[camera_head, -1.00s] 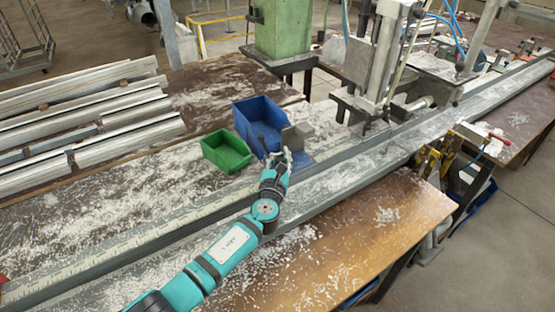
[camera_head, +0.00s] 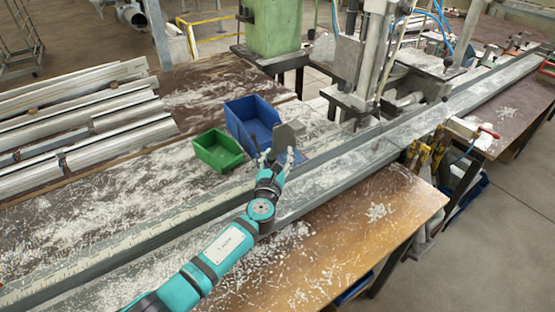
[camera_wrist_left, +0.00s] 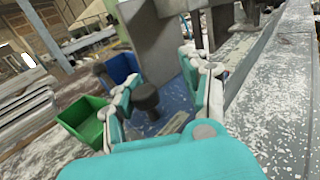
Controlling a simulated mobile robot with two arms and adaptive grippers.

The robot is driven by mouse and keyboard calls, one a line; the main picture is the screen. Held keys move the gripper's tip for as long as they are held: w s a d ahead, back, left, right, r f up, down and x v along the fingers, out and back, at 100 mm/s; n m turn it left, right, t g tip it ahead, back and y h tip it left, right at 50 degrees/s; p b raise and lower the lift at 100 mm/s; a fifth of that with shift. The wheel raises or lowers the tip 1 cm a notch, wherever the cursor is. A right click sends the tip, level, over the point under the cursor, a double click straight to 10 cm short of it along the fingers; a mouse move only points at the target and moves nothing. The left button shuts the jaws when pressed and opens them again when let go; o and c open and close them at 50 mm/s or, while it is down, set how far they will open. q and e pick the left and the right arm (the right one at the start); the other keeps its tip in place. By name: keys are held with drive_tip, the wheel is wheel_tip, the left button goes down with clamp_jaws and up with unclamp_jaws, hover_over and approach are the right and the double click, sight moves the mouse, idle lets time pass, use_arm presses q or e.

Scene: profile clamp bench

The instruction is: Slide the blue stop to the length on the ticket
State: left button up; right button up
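The blue stop (camera_wrist_left: 178,95) shows in the left wrist view as a blue plate with a black knob (camera_wrist_left: 147,98) and an upright grey block (camera_wrist_left: 150,45). In the head view its grey block (camera_head: 288,133) stands beside the long rail, just beyond my left gripper (camera_head: 277,160). In the wrist view my left gripper (camera_wrist_left: 163,95) is open, with one finger on each side of the knob and visible space around it. The fingers hide part of the blue plate. I cannot make out a length ticket. My right gripper is not in view.
A blue bin (camera_head: 236,122) and a green bin (camera_head: 218,150) stand left of the stop. A rail with a pale scale (camera_head: 110,252) crosses the bench. A machine head (camera_head: 365,60) stands over it farther right. Aluminium profiles (camera_head: 75,100) lie at left.

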use_arm(q)
drive_tip(key=s, duration=0.4)
drive_tip(key=s+a, duration=0.1)
drive_tip(key=s, duration=0.3)
drive_tip(key=s+a, duration=0.1)
drive_tip(key=s, duration=0.2)
drive_tip(key=shift+s+a, duration=0.15)
drive_tip(key=shift+s, duration=0.25)
